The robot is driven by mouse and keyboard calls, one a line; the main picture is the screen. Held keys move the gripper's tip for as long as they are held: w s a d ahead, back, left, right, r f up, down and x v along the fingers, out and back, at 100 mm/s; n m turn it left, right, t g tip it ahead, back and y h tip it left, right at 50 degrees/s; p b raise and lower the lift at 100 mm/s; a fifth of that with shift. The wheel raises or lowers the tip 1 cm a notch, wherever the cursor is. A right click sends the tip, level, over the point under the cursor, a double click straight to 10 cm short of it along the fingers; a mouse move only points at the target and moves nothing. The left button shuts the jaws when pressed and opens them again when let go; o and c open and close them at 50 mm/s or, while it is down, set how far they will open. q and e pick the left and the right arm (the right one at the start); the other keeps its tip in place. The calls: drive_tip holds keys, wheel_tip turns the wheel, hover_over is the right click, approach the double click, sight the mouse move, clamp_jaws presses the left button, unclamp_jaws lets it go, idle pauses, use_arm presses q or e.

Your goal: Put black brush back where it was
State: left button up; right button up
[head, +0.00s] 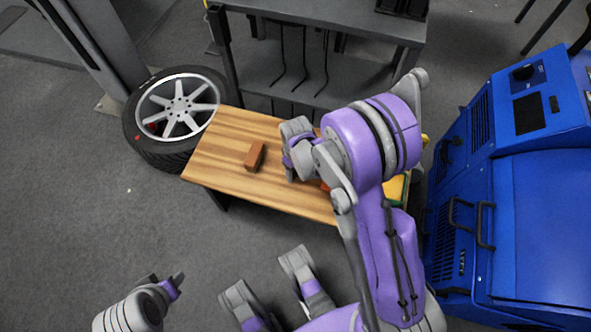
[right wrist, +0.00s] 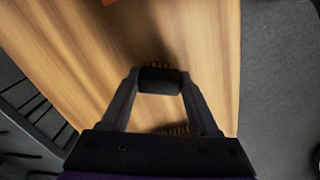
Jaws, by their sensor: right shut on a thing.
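In the right wrist view my right gripper (right wrist: 160,82) is shut on the black brush (right wrist: 160,87), a dark piece with brown bristles at its edge. It is over the wooden table top, with a dark shadow beside it; I cannot tell whether the brush touches the wood. In the head view the right gripper (head: 292,168) is over the middle of the table, right of a brown block, and the brush is hidden there behind my arm. My left gripper (head: 166,284) is low at the left, over the floor, small and partly seen.
The wooden table (head: 225,140) holds the brown block (head: 255,157) and a yellow-green item (head: 397,188) partly behind my arm. The table's left part is mostly clear.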

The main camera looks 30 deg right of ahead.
drive_tip(key=o, duration=1.2)
drive_tip(key=shift+f, duration=0.15)
wheel_tip(320, 180, up, 12)
drive_tip(key=p, duration=0.4)
drive_tip(key=s+a+r+m+t, duration=0.1)
drive_tip(key=s+a+r, duration=0.1)
drive_tip(key=s, duration=0.3)
drive_tip(key=s+a+r+m+t, duration=0.1)
drive_tip(key=s+a+r+t, duration=0.1)
drive_tip(key=s+r, duration=0.3)
drive_tip(key=s+a+r+m+t, duration=0.1)
drive_tip(key=s+a+r, duration=0.2)
drive_tip(key=s, duration=0.3)
drive_tip(key=shift+s+r+m, duration=0.3)
drive_tip(key=shift+s+r, duration=0.05)
drive_tip(key=shift+r, duration=0.05)
drive_tip(key=shift+d, duration=0.1)
